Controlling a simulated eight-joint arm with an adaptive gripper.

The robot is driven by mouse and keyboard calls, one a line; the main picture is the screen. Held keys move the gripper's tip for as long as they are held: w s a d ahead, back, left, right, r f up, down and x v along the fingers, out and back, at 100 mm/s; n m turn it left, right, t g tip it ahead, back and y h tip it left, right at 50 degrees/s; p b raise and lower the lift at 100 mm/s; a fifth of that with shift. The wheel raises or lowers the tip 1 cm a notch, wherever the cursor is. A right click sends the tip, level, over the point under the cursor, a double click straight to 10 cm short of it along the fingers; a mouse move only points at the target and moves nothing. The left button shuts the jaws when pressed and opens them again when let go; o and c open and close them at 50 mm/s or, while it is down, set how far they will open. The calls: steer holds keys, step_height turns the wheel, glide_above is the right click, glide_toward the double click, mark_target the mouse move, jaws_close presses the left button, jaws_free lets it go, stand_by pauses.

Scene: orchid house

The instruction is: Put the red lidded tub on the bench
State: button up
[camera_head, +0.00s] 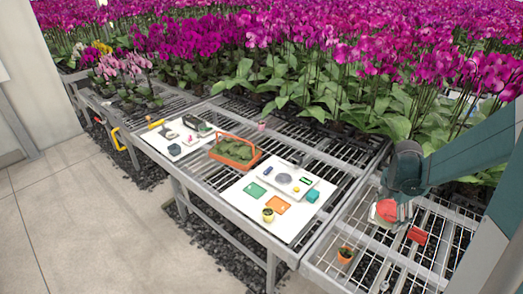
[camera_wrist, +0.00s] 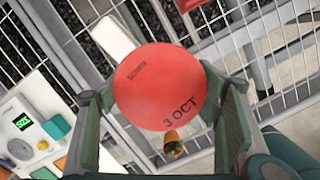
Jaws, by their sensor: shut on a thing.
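The red lidded tub (camera_head: 386,210) is held in my gripper (camera_head: 394,203), over the right-hand mesh section of the metal bench (camera_head: 322,247). In the wrist view its round red lid (camera_wrist: 165,85) faces the camera and reads "SOWN" and "3 OCT". My gripper's two fingers stand on either side of the lid in the wrist view (camera_wrist: 162,118), shut on the tub. The lid hides most of the tub's body. How far its base is above the mesh is not clear.
A potted plant (camera_head: 345,255) and a red block-like thing (camera_head: 418,236) stand on the mesh near the tub. To the left are a white board (camera_head: 243,211) with several small things and an orange basket (camera_head: 252,162). Orchids (camera_head: 300,60) crowd the back.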

steer(key=w+a, duration=0.2)
steer(key=w, duration=1.9)
steer(key=n+p, duration=0.1)
steer(key=n, duration=0.1)
glide_above(334, 175)
steer(key=shift+a+f, duration=0.3)
steer(key=shift+a, duration=0.05)
steer(key=shift+f+b, duration=0.45)
steer(key=shift+f, duration=2.65)
steer(key=shift+f, duration=0.1)
steer(key=shift+f+b, duration=0.35)
steer(key=shift+f, duration=1.45)
steer(key=shift+f, duration=0.2)
steer(key=o, duration=1)
